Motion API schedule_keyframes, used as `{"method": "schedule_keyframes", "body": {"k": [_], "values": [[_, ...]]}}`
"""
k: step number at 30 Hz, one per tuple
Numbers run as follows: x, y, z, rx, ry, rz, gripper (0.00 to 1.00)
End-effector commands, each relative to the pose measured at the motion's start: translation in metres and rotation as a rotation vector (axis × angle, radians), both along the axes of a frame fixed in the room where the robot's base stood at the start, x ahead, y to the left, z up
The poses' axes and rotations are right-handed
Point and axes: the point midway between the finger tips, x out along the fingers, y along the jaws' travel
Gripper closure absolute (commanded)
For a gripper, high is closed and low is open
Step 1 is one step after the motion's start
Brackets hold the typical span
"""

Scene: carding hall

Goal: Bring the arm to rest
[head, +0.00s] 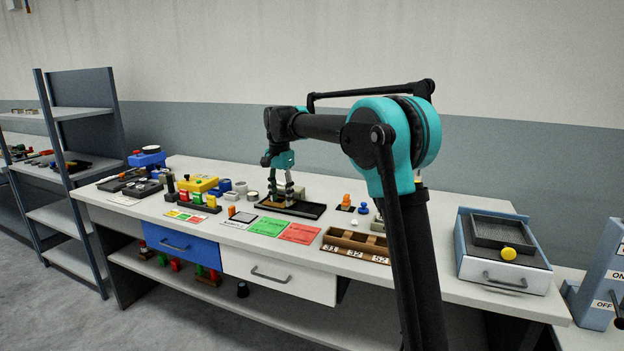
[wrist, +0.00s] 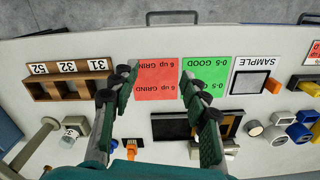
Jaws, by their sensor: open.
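My gripper (head: 281,188) hangs fingers-down over the workbench (head: 185,215), above or near a black tray (head: 300,208) in the head view. In the wrist view my gripper (wrist: 160,88) shows two fingers spread apart with nothing between them. Below them lie a red card (wrist: 157,78) and a green card (wrist: 206,75). My arm reaches out over the bench from the right. How high the fingertips are above the bench is hard to tell.
A wooden compartment box (head: 352,243) with number labels stands at the bench front. A grey-blue drawer unit (head: 503,277) with a yellow ball (head: 508,254) is at the right. Yellow (head: 198,184) and blue items crowd the left. A shelf rack (head: 80,115) stands beyond.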

Motion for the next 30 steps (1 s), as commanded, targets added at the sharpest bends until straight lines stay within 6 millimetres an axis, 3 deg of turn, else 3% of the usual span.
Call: {"method": "schedule_keyframes", "body": {"k": [11, 20, 26, 30], "values": [[-0.016, -0.042, -0.015, 0.013, -0.035, 0.062, 0.54], [-0.05, -0.102, -0.042, 0.023, -0.092, 0.161, 0.54], [-0.108, -0.169, -0.082, 0.016, -0.165, 0.281, 0.54], [-0.164, -0.214, -0.119, -0.006, -0.223, 0.38, 0.54]]}}
